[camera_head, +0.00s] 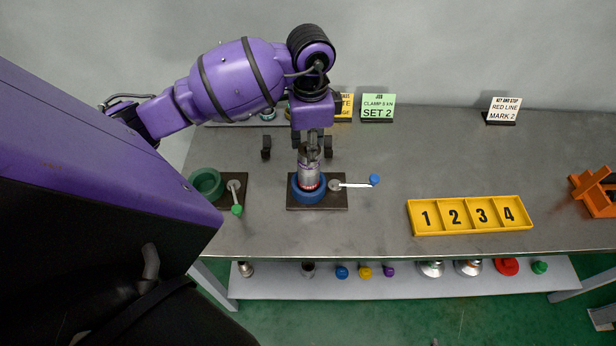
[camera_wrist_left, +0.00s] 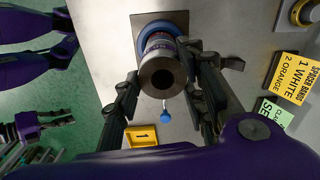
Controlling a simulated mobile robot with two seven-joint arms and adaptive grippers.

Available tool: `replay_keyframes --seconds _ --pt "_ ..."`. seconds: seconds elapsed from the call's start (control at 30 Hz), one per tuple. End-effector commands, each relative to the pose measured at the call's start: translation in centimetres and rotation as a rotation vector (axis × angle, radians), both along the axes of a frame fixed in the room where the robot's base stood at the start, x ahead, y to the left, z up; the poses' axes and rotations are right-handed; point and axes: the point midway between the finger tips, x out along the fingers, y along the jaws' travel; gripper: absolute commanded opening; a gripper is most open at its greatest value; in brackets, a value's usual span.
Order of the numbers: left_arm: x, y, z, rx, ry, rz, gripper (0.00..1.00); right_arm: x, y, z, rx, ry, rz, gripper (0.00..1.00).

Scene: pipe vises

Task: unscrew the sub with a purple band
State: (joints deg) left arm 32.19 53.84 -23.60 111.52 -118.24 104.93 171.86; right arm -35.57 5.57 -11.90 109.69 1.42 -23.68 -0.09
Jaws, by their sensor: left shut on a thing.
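The sub (camera_head: 308,176), a grey metal cylinder with a dark open bore, stands upright in the blue vise (camera_head: 308,193). A purple tint shows on its side, and a red line shows low on it just above the vise. In the left wrist view, the sub (camera_wrist_left: 160,75) is seen from above, with its bore facing the camera. My left gripper (camera_head: 309,150) comes down from above, with dark fingers on both sides of the sub, shut on its upper part. The fingers hide some of its side.
The blue vise's lever (camera_head: 355,184) points right. A green vise (camera_head: 207,182) stands to the left. A yellow numbered tray (camera_head: 470,232) and an orange rack (camera_head: 590,197) are at the right. Signs (camera_head: 378,107) stand at the back. Several parts lie on the lower shelf (camera_head: 410,284).

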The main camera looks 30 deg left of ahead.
Motion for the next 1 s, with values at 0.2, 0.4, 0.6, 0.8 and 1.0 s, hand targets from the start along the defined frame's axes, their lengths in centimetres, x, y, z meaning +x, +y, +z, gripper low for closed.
replay_keyframes --seconds 0.2,0.4,0.6,0.8,1.0 --pt "0.23 -0.18 0.29 -0.005 -0.009 -0.003 0.54 0.31 -0.27 0.29 -0.003 -0.008 -0.004 0.00" --pt "0.12 -0.10 0.19 -0.003 -0.005 -0.003 0.54 0.37 -0.32 0.33 -0.003 -0.010 -0.004 0.00" --pt "0.03 -0.01 0.19 0.000 -0.003 -0.118 0.54 0.39 -0.30 0.34 -0.003 -0.010 -0.004 0.00" --pt "-0.10 -0.01 0.16 0.000 -0.002 -0.375 0.54 0.40 -0.24 0.35 -0.002 -0.010 -0.003 0.00" --pt "-0.11 0.05 0.18 0.001 -0.003 -0.524 0.54 0.40 -0.12 0.35 -0.001 -0.010 -0.002 0.00"
